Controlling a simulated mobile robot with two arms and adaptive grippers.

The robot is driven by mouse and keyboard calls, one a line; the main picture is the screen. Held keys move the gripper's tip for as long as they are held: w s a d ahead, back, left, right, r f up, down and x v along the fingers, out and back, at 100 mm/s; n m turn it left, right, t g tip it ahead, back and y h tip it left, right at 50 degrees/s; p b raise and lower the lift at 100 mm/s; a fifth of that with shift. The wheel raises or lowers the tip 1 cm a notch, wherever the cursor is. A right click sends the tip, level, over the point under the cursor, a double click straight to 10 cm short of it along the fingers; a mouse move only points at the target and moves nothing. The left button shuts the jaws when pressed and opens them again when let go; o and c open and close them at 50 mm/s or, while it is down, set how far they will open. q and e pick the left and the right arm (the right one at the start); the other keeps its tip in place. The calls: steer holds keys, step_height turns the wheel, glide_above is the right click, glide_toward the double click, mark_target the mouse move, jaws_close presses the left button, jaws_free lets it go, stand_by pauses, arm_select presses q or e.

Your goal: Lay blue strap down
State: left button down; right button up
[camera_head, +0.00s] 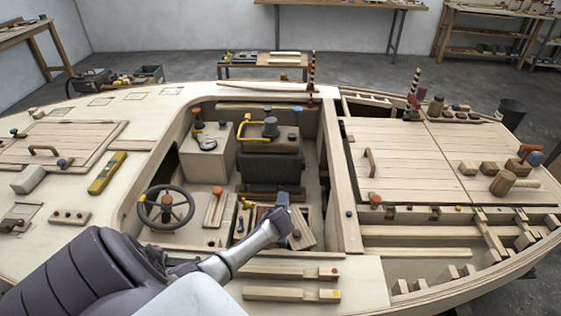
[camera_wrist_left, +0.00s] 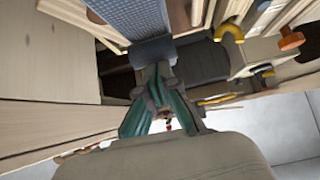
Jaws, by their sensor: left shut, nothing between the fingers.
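A blue, woven-looking strip (camera_wrist_left: 138,18) runs in from the top of the left wrist view. It may be the blue strap, but I cannot tell for certain. A grey-blue block-like piece (camera_wrist_left: 153,50) sits at its lower end. My left gripper (camera_wrist_left: 157,75) is just below that piece, shut and empty, with green fingers. In the head view my left arm reaches from the lower left to the cockpit's front edge, and its gripper end (camera_head: 284,202) is over a shallow tray there. The strap is not clearly visible in that view. My right gripper is not in view.
A steering wheel (camera_head: 166,207) stands left of the tray. A black seat-like box (camera_head: 270,172) and a yellow curved handle (camera_head: 252,131) are behind it. Wooden bars (camera_head: 290,272) lie in front. A mallet (camera_head: 503,183) and blocks lie on the right deck.

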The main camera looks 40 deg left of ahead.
arm_select(q)
steer(key=shift+w+a, duration=0.3)
steer(key=shift+w, duration=0.05)
step_height(320, 180, up, 10)
stand_by(0.6)
stand_by(0.4)
